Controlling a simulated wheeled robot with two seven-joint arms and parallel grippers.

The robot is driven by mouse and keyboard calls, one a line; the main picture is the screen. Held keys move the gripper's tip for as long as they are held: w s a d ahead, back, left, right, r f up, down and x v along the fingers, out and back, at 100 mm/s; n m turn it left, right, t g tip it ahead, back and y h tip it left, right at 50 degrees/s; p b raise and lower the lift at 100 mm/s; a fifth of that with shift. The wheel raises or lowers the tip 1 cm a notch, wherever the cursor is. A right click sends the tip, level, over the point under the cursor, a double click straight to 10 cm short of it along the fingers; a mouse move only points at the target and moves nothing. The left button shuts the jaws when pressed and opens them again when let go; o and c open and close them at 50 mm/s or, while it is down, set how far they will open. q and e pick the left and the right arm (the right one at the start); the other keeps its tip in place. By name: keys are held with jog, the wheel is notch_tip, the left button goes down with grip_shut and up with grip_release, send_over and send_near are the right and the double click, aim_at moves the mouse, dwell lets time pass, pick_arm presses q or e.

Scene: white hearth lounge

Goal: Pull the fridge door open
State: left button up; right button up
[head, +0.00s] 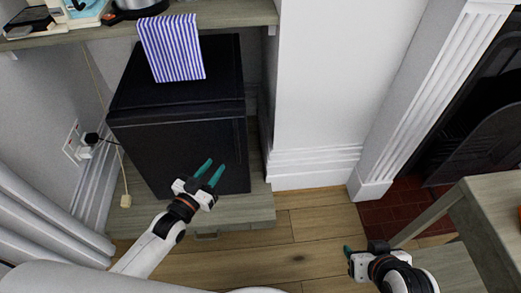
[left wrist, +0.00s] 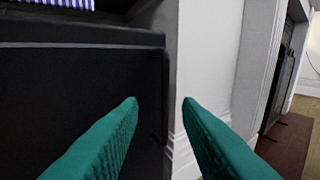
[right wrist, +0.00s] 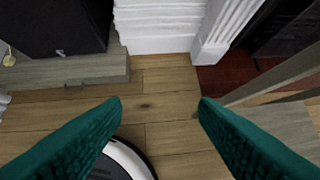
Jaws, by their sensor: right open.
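The small black fridge (head: 175,150) stands on a low wooden plinth under a shelf, and its door looks shut. It fills the left part of the left wrist view (left wrist: 75,95) and shows at the top left of the right wrist view (right wrist: 55,25). My left gripper (head: 212,172) is open and empty in front of the door, near its right edge. In the left wrist view its fingers stand either side of that edge; I cannot tell whether they touch it. My right gripper (head: 352,249) is open and empty above the floor, away from the fridge.
A plugged socket (head: 76,141) is on the left wall. A wooden table (head: 485,215) stands at the right, near the fireplace (head: 475,110). The wooden floor (head: 310,235) between is clear.

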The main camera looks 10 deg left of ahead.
pick_arm(q)
jog(key=b+x, duration=0.3)
jog(key=x, duration=0.9)
jog(key=shift+d+r, duration=0.45)
jog(key=shift+r, duration=0.1)
pick_arm(e)
jog(key=w+a+r+t+y, duration=0.2)
jog(key=w+a+r+t, duration=0.1)
jog(key=w+r+t, duration=0.4)
jog(key=shift+w+r+t, duration=0.4)
jog(key=shift+w+r, duration=0.15)
jog(key=shift+r, duration=0.35)
pick_arm(q)
jog(key=shift+w, duration=0.1)
grip_shut()
